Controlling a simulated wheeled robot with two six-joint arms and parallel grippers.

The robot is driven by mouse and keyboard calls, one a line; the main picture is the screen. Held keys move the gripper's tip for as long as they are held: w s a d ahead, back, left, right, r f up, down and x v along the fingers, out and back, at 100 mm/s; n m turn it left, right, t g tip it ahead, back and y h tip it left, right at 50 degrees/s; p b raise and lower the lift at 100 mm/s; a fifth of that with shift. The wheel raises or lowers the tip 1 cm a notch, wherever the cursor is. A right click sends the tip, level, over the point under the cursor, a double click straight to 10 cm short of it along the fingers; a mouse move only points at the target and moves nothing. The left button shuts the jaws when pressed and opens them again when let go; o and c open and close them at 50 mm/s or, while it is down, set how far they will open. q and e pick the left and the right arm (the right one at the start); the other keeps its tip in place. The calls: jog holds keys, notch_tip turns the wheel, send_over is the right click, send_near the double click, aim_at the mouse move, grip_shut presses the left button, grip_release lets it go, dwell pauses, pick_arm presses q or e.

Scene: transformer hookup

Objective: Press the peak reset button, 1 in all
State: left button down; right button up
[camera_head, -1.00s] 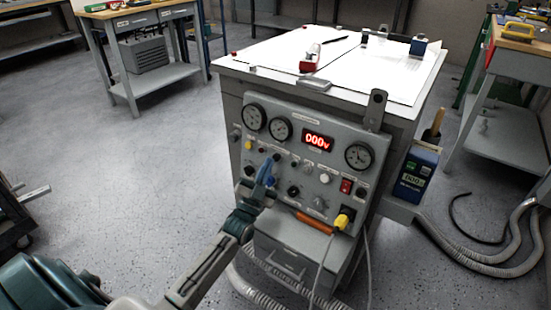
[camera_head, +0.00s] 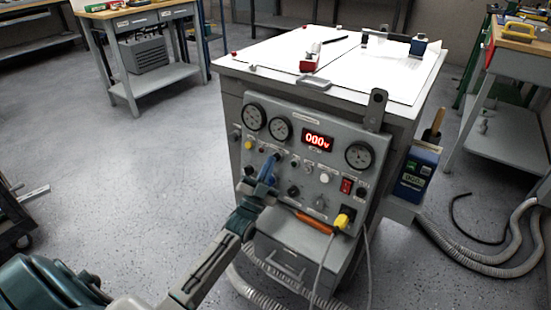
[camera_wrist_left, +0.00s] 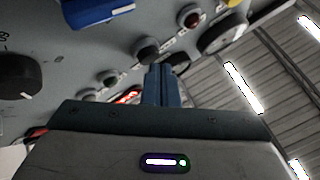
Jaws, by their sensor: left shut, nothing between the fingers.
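The grey control panel (camera_head: 300,165) on the front of the cabinet carries gauges, a red display (camera_head: 317,140) reading 000v, and rows of small buttons and knobs. I cannot read which one is the peak reset button. My left gripper (camera_head: 272,160) is in front of the left middle of the panel, its blue fingers together and empty. In the left wrist view the closed fingers (camera_wrist_left: 162,72) point at the panel, with a round black button (camera_wrist_left: 147,49) just beyond the tips. I cannot tell whether they touch. Part of the panel behind the gripper is hidden. My right gripper is not seen.
A large black knob (camera_wrist_left: 18,77) and a blue part (camera_wrist_left: 95,12) are near the fingers in the left wrist view.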

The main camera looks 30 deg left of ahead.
pick_arm(q)
jog(key=shift+w+f, duration=0.1)
jog(key=shift+w, duration=0.25)
dwell(0.5)
jog(key=shift+s+p, duration=0.65)
jog(key=shift+s, duration=0.2)
